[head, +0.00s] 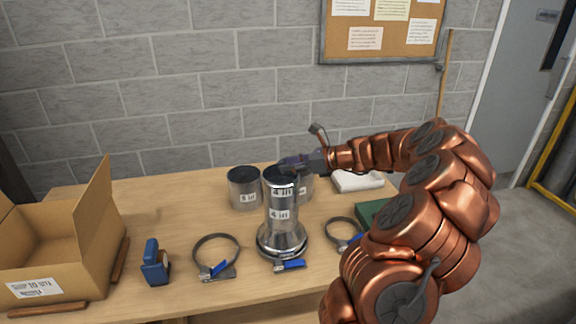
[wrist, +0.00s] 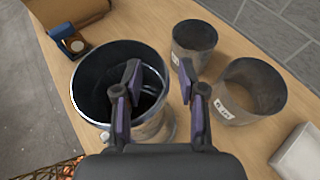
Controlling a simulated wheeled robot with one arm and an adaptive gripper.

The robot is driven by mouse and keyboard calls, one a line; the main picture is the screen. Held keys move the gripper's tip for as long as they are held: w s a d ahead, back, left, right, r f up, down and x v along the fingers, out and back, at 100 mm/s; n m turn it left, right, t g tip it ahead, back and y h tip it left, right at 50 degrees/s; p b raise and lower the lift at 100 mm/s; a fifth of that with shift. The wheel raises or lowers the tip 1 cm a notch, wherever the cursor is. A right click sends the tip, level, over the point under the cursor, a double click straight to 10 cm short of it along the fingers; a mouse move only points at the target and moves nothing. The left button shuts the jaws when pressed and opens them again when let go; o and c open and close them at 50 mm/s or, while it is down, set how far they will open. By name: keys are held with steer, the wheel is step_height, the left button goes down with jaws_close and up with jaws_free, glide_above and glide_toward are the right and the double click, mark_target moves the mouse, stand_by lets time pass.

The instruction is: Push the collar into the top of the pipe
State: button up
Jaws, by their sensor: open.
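The pipe (head: 281,222) is a shiny metal tube marked "4 in", standing upright on a flared base on the table. The collar (head: 281,186), a short metal ring also marked "4 in", sits upright at its top; I cannot tell how deep it sits. My gripper (head: 298,161) is at the collar's upper rim, coming from the right. In the wrist view my gripper (wrist: 161,80) is open, with one finger over the opening of the collar (wrist: 88,62) and the other outside its near right wall. Whether the fingers touch the wall is unclear.
Two other metal rings, one (head: 243,190) marked "5 in" and one (head: 306,187) partly hidden, stand behind the pipe. Clamps (head: 216,258) (head: 343,232), a blue tool (head: 154,265) and a cardboard box (head: 60,245) lie around. A white block (head: 357,181) is at the back right.

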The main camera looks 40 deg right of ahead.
steer(key=v, duration=1.1)
stand_by(0.3)
steer(key=s+a+n+g+y, duration=0.2)
steer(key=a+n+g, duration=0.65)
steer(key=a, duration=1.45)
steer(key=s+a+f+n+g+h, duration=0.2)
steer(key=s+a+n, duration=0.8)
steer(key=a, duration=0.1)
steer(key=s+f+n+g+h, duration=0.1)
steer(key=s+f+n+h, duration=0.2)
steer(key=s, duration=0.6)
steer(key=s+f+n+g+h, duration=0.1)
steer(key=s+n+h, duration=0.3)
steer(key=s+n, duration=0.4)
steer(key=shift+s+d+f+g, duration=0.4)
steer(key=shift+s+f, duration=0.2)
steer(key=shift+f, duration=0.3)
